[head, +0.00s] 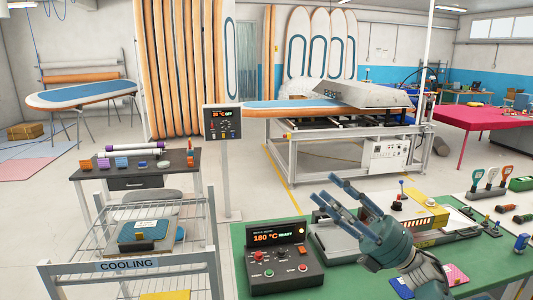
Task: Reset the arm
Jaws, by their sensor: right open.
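My right gripper (344,206) is open and empty in the head view. It is raised above the green bench (262,228) at the lower right, with its blue-grey fingers pointing up and to the left. Its arm comes in from the bottom right. The fingers are in front of a grey machine with a flat bed (325,235) and hide part of it. The gripper is right of the control box (280,258), whose display reads 180 °C READY. My left gripper is not in view.
A wire rack marked COOLING (128,265) stands at the lower left with several pads on it. Hand tools (492,178) stand at the bench's right side. A press (345,100) holds a board (290,106) behind. Open floor (235,180) lies between.

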